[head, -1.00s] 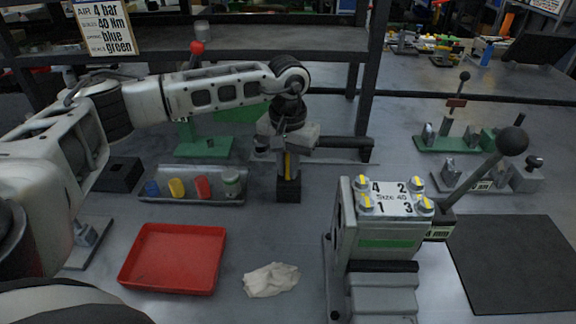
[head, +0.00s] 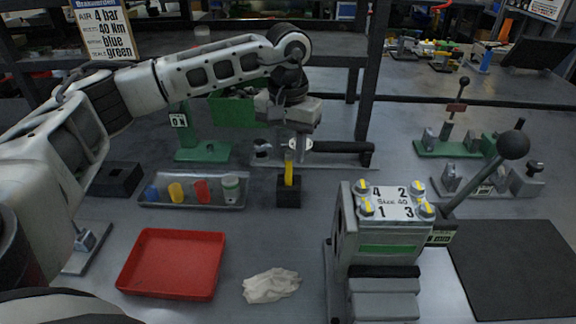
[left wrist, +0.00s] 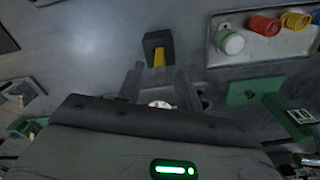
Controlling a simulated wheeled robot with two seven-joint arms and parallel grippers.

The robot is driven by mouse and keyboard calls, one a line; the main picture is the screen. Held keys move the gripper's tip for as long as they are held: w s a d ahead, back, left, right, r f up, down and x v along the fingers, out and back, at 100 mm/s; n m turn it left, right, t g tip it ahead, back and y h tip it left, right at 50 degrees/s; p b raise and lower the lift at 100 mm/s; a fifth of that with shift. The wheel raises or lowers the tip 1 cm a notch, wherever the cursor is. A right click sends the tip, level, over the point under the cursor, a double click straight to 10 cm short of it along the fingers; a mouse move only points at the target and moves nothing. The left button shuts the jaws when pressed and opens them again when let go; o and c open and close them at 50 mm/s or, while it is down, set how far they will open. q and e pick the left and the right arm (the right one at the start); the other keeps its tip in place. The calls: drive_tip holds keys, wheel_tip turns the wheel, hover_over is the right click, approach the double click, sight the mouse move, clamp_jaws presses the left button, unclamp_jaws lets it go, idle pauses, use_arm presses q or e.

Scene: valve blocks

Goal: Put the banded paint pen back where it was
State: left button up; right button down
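The yellow paint pen (head: 289,172) stands upright in a black block (head: 289,193) on the bench, in the middle of the head view. Its bands are too small to make out. In the left wrist view the pen (left wrist: 159,58) shows in the block (left wrist: 158,40), just beyond the fingertips. My left gripper (head: 297,146) is above and behind the pen, apart from it. In the left wrist view its two fingers (left wrist: 158,80) are spread with nothing gripped. My right gripper is not in view.
A tray of coloured caps (head: 196,203) is left of the block. A red tray (head: 172,263) and a white cloth (head: 271,285) lie in front. A grey valve fixture (head: 388,240) with a long lever stands front right. A torque-tool-like black handle (head: 343,147) lies behind.

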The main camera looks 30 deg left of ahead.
use_arm(q)
wheel_tip(320, 180, up, 5)
drive_tip(key=shift+f, duration=0.1)
drive_tip(key=shift+r, duration=0.7)
